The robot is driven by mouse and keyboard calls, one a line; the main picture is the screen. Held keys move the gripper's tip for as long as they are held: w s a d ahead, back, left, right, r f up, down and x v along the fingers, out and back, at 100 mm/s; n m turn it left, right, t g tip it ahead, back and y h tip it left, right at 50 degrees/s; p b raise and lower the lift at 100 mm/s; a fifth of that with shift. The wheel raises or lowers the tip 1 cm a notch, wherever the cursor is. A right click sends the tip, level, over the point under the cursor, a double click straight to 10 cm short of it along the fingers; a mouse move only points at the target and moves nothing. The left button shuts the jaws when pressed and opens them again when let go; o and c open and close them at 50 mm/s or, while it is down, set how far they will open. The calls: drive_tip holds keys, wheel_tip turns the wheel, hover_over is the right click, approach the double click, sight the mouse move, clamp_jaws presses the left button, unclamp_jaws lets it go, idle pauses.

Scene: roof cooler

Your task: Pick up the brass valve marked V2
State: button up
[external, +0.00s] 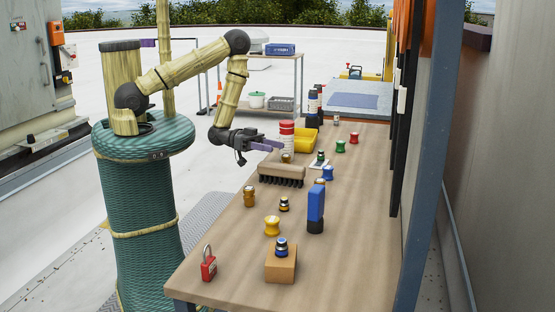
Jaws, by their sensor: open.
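My gripper (272,145) with purple fingers is open above the left edge of the wooden bench (345,245), over the far side of a brush (282,173). It appears empty. Several small valve-like pieces stand on the bench: a small dark and brass one (284,204), a dark and blue-banded one (281,246) on a wooden block (280,267), and a dark and green one (320,157).
A bronze piece (249,196), yellow knob (272,226), red padlock (209,264) and tall blue item (316,207) stand nearer. A red-and-white stack (286,137) and yellow bin (304,139) stand beyond the gripper. The bench's near right is clear.

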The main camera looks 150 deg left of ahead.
sight(282, 157)
drive_tip(key=shift+m+y, duration=0.5)
drive_tip(key=shift+y, duration=0.1)
drive_tip(key=s+f, duration=0.2)
drive_tip(key=s, duration=0.1)
drive_tip(key=s+a+f+b, duration=0.1)
drive_tip(key=s+f, duration=0.1)
drive_tip(key=s, duration=0.1)
drive_tip(key=s+f+b, duration=0.1)
drive_tip(key=s, duration=0.2)
drive_tip(key=shift+a+f, duration=0.35)
drive_tip(key=shift+f, duration=0.05)
drive_tip(key=shift+w+a+r, duration=0.1)
drive_tip(key=shift+w, duration=0.1)
drive_tip(key=shift+p+x, duration=0.4)
drive_tip(key=shift+x, duration=0.5)
drive_tip(key=shift+w+a, duration=0.1)
drive_tip(key=p+x, duration=0.1)
drive_tip(key=x, duration=0.4)
